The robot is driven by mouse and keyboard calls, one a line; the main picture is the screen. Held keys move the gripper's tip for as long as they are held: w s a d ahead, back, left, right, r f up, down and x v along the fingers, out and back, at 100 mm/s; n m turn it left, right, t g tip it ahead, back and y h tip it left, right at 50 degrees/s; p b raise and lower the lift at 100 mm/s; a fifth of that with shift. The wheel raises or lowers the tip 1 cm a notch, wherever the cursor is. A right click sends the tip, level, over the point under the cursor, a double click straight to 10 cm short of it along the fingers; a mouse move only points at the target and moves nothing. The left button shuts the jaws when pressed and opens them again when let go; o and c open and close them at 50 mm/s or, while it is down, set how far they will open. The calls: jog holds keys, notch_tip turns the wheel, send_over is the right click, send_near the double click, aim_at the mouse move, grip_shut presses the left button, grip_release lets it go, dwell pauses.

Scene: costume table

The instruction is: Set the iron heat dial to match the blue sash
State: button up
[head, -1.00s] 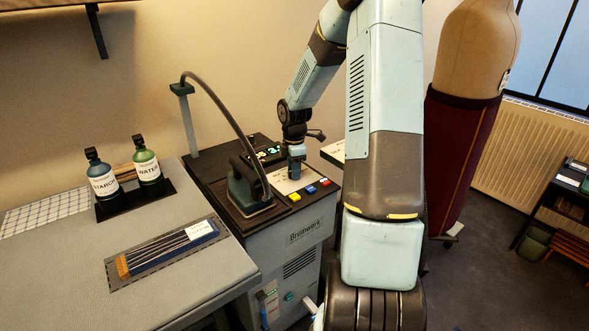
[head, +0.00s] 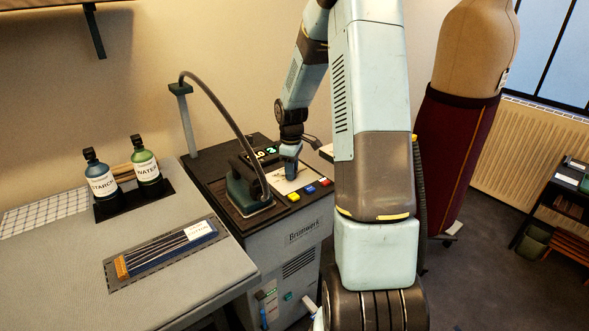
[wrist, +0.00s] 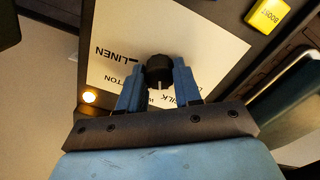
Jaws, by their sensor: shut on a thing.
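The heat dial is a black knob (wrist: 159,70) on a white panel (wrist: 200,35) in the wrist view. My gripper (wrist: 158,80) is shut on it, one blue finger on each side. A pale mark on the knob points toward the bottom of the picture. LINEN and SILK can be read around it; other labels are partly hidden by the fingers. In the head view my gripper (head: 290,168) reaches down to the iron station and covers the dial. The blue sash (head: 185,239) lies folded on a mat on the grey table, with a white tag too small to read surely.
The iron (head: 245,187) rests left of the dial panel, its hose arching above. Yellow (head: 293,196), blue and red buttons line the panel's front edge. A lit display (head: 266,152) is behind. Starch (head: 101,174) and water (head: 146,167) bottles stand left. A dress form (head: 470,110) stands right.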

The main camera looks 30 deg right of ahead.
jog(key=m, duration=0.3)
jog(key=shift+w+d+r+m, duration=0.15)
jog(key=shift+w+m, duration=0.1)
jog(key=shift+m, duration=0.15)
jog(key=m, duration=0.4)
jog(key=shift+m, duration=0.3)
jog(key=m, duration=0.4)
jog(key=shift+m, duration=2)
jog(key=shift+a, duration=0.2)
jog(key=o, duration=1)
jog(key=shift+s, duration=0.1)
jog(key=shift+o, duration=0.2)
